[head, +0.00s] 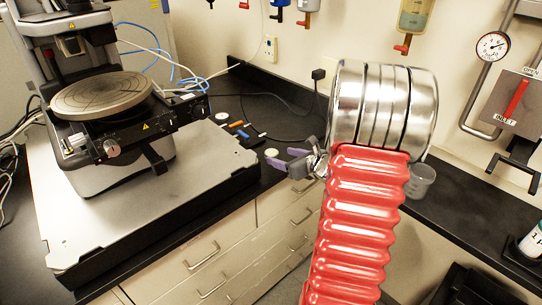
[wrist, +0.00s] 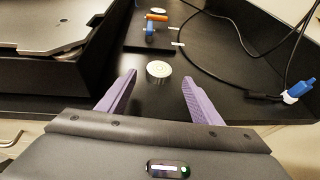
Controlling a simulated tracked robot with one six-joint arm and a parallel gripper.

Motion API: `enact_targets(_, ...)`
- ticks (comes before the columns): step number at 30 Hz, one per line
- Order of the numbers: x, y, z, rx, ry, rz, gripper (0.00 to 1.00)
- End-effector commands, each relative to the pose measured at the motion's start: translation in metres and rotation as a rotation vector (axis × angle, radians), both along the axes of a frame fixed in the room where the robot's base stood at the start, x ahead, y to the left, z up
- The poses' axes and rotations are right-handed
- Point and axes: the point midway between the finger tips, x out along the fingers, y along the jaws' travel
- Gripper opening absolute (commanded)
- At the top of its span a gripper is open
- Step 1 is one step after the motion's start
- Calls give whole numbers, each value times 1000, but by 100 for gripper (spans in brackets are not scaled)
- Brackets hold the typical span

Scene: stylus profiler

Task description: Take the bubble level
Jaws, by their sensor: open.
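A small round pale disc, which looks like the bubble level (wrist: 158,69), lies flat on the black bench top in the wrist view. It also shows in the head view (head: 271,152), just past my fingertips. Its top is speckled, and I cannot make out a bubble. My gripper (wrist: 159,79) is open and empty, with one purple finger to each side of the disc's line and the disc around the level of the fingertips. In the head view my gripper (head: 281,157) is left of my red arm. Neither finger visibly touches the disc.
A stylus profiler with a round stage (head: 100,95) stands on a grey slab (head: 190,165) at left. Behind the disc is a dark tray (wrist: 135,35) with an orange-and-blue tool (wrist: 155,20). A black cable and a blue plug (wrist: 298,91) lie at right.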

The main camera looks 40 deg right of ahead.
Motion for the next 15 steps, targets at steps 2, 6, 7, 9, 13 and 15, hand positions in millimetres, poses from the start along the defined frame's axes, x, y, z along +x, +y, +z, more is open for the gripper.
enact_targets(2,6,0,-2,0,1,2,59)
enact_targets(6,23,1,-8,1,1,3,59)
enact_targets(7,27,1,-9,0,0,3,59)
enact_targets(9,35,0,-12,1,0,2,59)
enact_targets(13,45,-2,-16,-1,0,0,59)
enact_targets(15,47,-2,-17,0,0,0,59)
